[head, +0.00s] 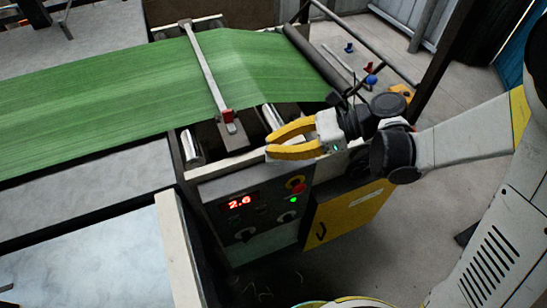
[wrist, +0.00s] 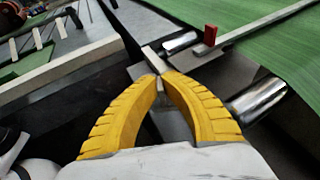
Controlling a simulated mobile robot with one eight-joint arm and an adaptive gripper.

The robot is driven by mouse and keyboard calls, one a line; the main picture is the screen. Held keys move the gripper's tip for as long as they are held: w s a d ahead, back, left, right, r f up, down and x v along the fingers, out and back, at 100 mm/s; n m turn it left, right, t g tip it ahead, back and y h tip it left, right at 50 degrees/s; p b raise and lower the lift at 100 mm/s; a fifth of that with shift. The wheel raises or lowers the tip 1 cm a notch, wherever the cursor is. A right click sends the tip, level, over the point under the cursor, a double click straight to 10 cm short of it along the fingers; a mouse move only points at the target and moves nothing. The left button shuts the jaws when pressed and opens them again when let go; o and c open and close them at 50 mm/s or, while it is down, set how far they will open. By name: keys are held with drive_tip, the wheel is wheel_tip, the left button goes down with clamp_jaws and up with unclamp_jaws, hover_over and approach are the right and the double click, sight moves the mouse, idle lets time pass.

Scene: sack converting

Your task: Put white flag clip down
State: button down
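My gripper (head: 267,147) has two yellow fingers and hangs over the near side of the machine, just above the control box. In the wrist view the fingertips (wrist: 160,77) almost meet around a small pale strip, which looks like the white flag clip (wrist: 153,60). It sticks out past the tips, above a grey ledge. In the head view the clip is too small to make out clearly between the fingers.
A green web (head: 120,88) runs over the machine, crossed by a pale bar (head: 204,68) with a red block (head: 227,115) at its near end. Metal rollers (wrist: 258,98) flank the ledge. The control box (head: 247,205) shows red digits and a red button.

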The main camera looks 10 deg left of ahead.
drive_tip(key=shift+f+b, duration=0.85)
drive_tip(key=shift+f, duration=1.05)
drive_tip(key=shift+f, duration=0.15)
drive_tip(key=c, duration=1.6)
unclamp_jaws()
drive_tip(key=shift+w+d+r, duration=0.1)
drive_tip(key=shift+r, duration=0.2)
drive_tip(key=p+v, duration=0.4)
drive_tip(key=v, duration=0.7)
drive_tip(key=shift+d+r, duration=0.15)
drive_tip(key=shift+d, duration=0.2)
